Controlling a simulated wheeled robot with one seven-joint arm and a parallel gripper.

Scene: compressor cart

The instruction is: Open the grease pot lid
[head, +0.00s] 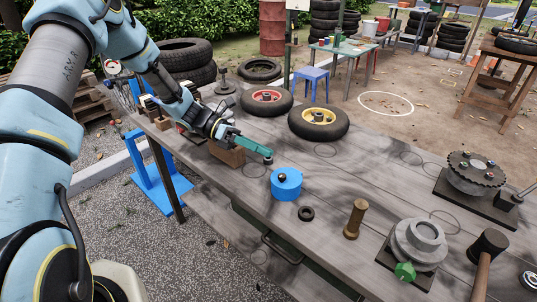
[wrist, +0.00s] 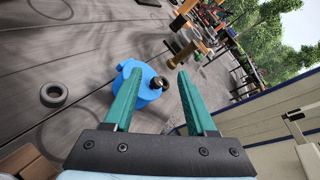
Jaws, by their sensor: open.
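The grease pot (head: 287,190) is a round blue pot on the grey wooden workbench, with its blue lid on and a dark knob on top. It also shows in the wrist view (wrist: 147,92), beyond my fingertips, with the dark knob (wrist: 159,82) between them in the picture. My gripper (head: 266,155) has teal fingers and is just behind and left of the pot in the head view, apart from it. In the wrist view my gripper (wrist: 160,76) is open, with nothing between its fingers.
A small black ring (head: 306,213) lies right of the pot, and a brass-brown peg (head: 355,219) stands farther right. A wooden block (head: 227,154) is under my wrist. Two small wheels, red-hubbed (head: 267,100) and yellow-hubbed (head: 319,122), lie behind. A grey flanged part (head: 418,240) is at right.

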